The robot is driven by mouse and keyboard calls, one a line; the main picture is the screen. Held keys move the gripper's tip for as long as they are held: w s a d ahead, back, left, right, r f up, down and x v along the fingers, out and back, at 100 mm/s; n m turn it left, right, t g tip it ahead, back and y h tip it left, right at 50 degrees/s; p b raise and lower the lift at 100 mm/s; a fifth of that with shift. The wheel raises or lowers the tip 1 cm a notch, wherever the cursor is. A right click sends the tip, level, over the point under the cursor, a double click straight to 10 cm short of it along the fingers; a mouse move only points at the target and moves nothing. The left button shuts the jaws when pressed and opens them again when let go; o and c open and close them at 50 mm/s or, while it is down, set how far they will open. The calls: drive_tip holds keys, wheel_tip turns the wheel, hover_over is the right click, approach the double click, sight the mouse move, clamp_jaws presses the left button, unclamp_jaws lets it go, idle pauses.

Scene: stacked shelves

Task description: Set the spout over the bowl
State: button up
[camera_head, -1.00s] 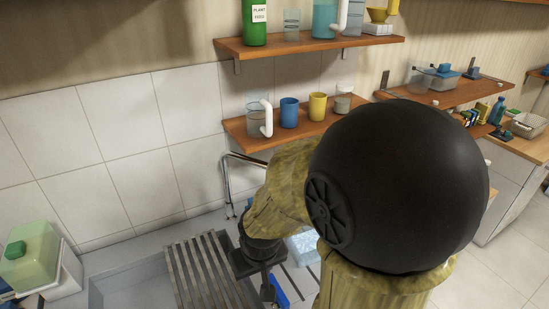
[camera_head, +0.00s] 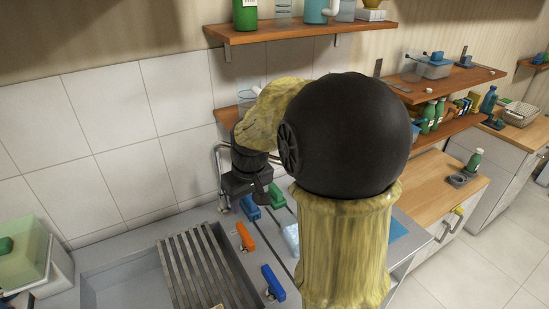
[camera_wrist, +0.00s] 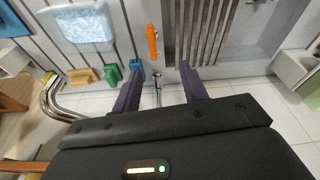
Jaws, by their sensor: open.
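The chrome spout (camera_head: 220,172) rises as a bent tube by the tiled wall, left of my gripper. In the wrist view its curved tube (camera_wrist: 53,103) shows at the left, outside the fingers, with part of it hidden behind my gripper's body. A small chrome piece (camera_wrist: 157,91) shows between the fingers. The bowl appears to be the grey sink basin (camera_head: 120,278), partly covered by a slatted rack (camera_head: 195,268). My gripper (camera_head: 254,200) is beside the spout; in the wrist view (camera_wrist: 158,85) its fingers are apart. I cannot tell whether they touch the spout.
Orange (camera_head: 245,237), blue (camera_head: 273,283) and green (camera_head: 277,195) items lie on the counter near my gripper. A wooden shelf (camera_head: 227,116) is behind my arm, with another (camera_head: 290,28) above.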

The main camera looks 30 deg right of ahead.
drive_tip(key=w+d+r+n+y+b, duration=0.1)
drive_tip(key=w+d+r+n+b, duration=0.15)
drive_tip(key=w+d+r, duration=0.6)
drive_tip(key=s+d+r+n+t+y+b, duration=0.1)
drive_tip(key=d+r+n, duration=0.2)
drive_tip(key=d+r, duration=0.5)
drive_tip(key=shift+d+b, duration=0.3)
drive_tip(key=shift+d, duration=0.7)
drive_tip(key=x, duration=1.7)
drive_tip(key=shift+w+a+f, duration=0.1)
drive_tip(key=shift+w+a, duration=0.05)
clamp_jaws()
